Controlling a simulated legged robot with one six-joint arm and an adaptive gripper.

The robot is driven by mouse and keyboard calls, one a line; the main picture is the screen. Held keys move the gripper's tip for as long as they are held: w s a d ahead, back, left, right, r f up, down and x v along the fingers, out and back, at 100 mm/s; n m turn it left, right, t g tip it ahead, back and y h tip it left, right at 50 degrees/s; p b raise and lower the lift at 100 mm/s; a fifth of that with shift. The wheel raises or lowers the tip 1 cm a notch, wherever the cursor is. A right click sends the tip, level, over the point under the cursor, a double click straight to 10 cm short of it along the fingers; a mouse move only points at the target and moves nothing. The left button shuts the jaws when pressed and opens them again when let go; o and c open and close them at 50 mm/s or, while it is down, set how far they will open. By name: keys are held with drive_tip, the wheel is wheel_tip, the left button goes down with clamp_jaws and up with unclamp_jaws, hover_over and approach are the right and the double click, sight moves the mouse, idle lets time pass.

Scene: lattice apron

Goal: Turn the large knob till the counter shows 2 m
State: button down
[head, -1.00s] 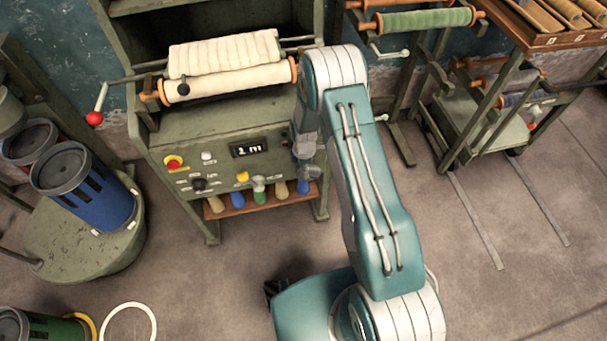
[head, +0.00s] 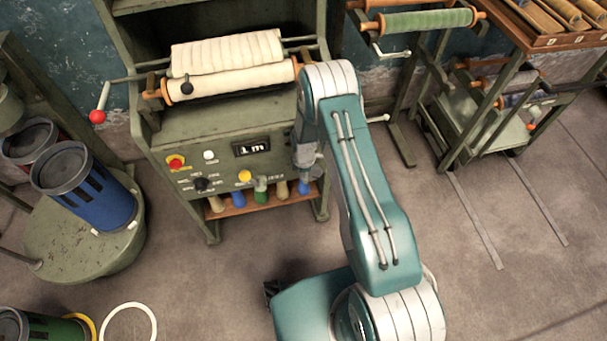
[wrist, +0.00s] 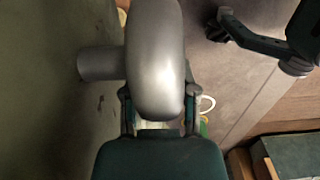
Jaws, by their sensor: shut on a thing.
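The counter (head: 252,147) on the green machine's front panel reads "1 m" in the head view. The large grey knob (wrist: 155,50) fills the upper middle of the wrist view, on a thick grey shaft that runs left to the green panel. My gripper (wrist: 158,95) reaches it from below, one finger on each side, and is shut on it. The fingertips are partly hidden behind the knob. In the head view my arm covers the panel's right end, and I cannot make out the knob there.
The green machine (head: 170,137) carries a cream cloth roll (head: 235,82) and a red-ended crank (head: 97,116). Its panel also has a red button (head: 175,162), a yellow button (head: 244,176) and a small black knob (head: 203,184). A blue bin (head: 95,195) stands left. Floor at front right is clear.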

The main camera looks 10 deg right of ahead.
drive_tip(key=shift+r+y, duration=0.2)
drive_tip(key=shift+y, duration=0.9)
drive_tip(key=shift+a+r+y, duration=0.1)
drive_tip(key=shift+r+y, duration=0.05)
drive_tip(key=shift+y, duration=0.45)
drive_tip(key=shift+c, duration=1.9)
unclamp_jaws()
drive_tip(key=shift+w, duration=0.1)
drive_tip(key=shift+r, duration=0.1)
drive_tip(key=v, duration=1.1)
drive_tip(key=shift+d+r, duration=0.25)
drive_tip(key=shift+r, duration=0.1)
